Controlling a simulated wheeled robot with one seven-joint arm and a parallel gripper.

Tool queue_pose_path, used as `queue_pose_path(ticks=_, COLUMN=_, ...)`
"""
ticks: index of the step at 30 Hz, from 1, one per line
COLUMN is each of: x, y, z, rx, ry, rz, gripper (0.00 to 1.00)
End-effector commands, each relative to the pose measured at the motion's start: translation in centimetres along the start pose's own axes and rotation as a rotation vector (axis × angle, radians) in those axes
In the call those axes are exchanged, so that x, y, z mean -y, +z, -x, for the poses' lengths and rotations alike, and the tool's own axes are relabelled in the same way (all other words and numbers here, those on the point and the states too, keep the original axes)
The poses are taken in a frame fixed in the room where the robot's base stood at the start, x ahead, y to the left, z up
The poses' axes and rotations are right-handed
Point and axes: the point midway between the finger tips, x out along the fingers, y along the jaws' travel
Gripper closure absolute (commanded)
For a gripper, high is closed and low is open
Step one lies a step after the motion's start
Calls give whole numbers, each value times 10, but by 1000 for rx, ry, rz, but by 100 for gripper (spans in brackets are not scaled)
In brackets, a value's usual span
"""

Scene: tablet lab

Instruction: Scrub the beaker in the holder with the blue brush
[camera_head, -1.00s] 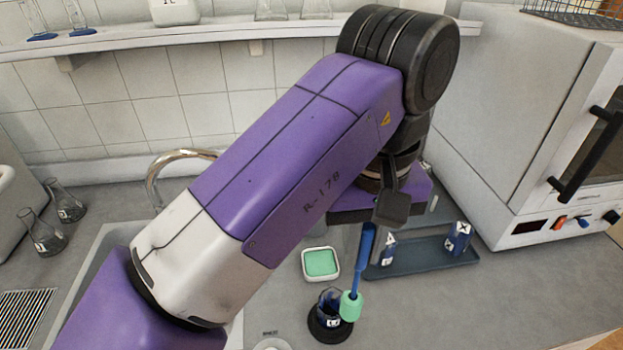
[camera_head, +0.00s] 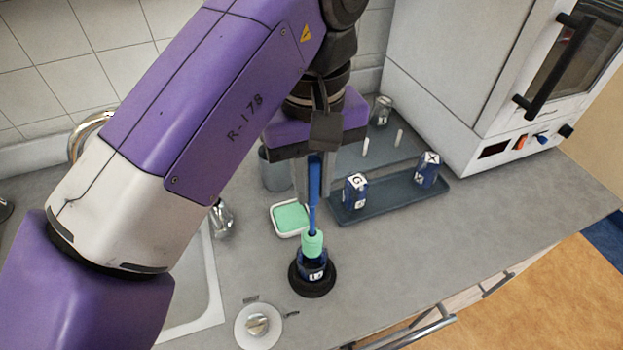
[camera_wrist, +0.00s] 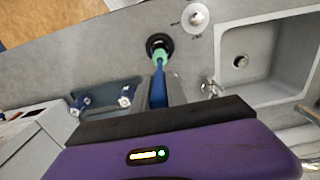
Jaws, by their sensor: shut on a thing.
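The blue brush (camera_head: 314,185) hangs upright with its pale green scrubbing head (camera_head: 312,242) pointing down. My gripper (camera_head: 314,158) is shut on the top of its handle. The beaker (camera_head: 314,267), stained dark blue with a white letter label, stands in the round black holder (camera_head: 312,288) on the counter. The brush head is at the beaker's mouth; how far it is inside, I cannot tell. In the wrist view, the blue handle (camera_wrist: 158,88) runs from my gripper to the green head (camera_wrist: 160,57), which overlaps the black holder (camera_wrist: 158,40).
A dark tray (camera_head: 390,205) right of the brush holds two blue-stained labelled vessels (camera_head: 355,190). A white dish with a green sponge (camera_head: 289,217) sits behind the holder. The sink (camera_head: 207,290) and a white round fitting (camera_head: 258,326) are left. Counter right of the holder is clear.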

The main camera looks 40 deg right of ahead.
Motion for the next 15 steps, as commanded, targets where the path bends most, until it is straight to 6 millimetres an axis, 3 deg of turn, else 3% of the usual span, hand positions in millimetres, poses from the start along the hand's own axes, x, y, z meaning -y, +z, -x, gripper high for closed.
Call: queue_pose_path(ticks=15, x=0, y=0, z=-39, rx=0, ry=0, rz=1, gripper=100)
